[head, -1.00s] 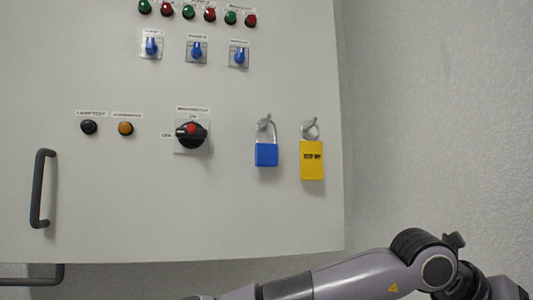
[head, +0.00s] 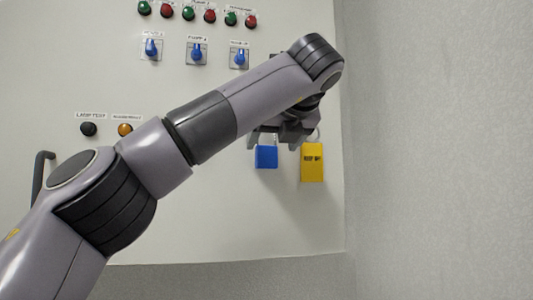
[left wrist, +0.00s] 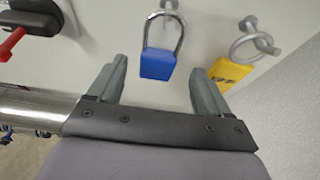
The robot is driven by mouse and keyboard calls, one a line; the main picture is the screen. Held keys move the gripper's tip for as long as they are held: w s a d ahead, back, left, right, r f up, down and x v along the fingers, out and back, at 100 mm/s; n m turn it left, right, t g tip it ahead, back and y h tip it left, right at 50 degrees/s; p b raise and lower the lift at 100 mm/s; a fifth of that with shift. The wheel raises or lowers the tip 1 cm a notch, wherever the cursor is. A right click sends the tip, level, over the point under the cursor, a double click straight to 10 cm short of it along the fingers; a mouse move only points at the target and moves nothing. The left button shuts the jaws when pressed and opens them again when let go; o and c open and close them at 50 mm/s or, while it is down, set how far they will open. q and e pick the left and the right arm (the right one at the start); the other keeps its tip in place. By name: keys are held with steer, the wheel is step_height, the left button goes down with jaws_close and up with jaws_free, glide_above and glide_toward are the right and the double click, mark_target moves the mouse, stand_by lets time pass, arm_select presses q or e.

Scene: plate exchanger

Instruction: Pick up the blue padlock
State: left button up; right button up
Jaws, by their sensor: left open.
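The blue padlock (head: 266,157) hangs by its shackle from a hook on the cabinet front; in the head view its shackle is hidden behind my left gripper. The left wrist view shows its blue body (left wrist: 157,64) and its metal shackle over the hook. My left gripper (head: 282,138) is open and empty in front of the cabinet. In the left wrist view its two fingers (left wrist: 160,82) point toward the panel, one on each side of the padlock body and apart from it. My right gripper is in neither view.
A yellow padlock or tag (head: 312,163) hangs from a hook just right of the blue padlock. The cabinet door (head: 230,220) has blue switches (head: 197,52) and lamps above. A black rotary switch with a red part (left wrist: 22,30) is left. A grey wall (head: 440,150) stands at right.

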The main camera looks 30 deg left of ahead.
mark_target(266, 147)
arm_select(q)
steer(key=x, duration=0.1)
steer(key=p+x, duration=0.1)
steer(key=x, duration=0.2)
steer(key=shift+a+r+p, duration=0.2)
steer(key=shift+a+p, duration=0.1)
steer(key=shift+p, duration=0.05)
steer(key=shift+w+a+f, duration=0.15)
steer(key=shift+w+a, duration=0.1)
steer(key=shift+d, duration=0.1)
steer(key=c, duration=1.1)
steer(key=shift+r, duration=0.2)
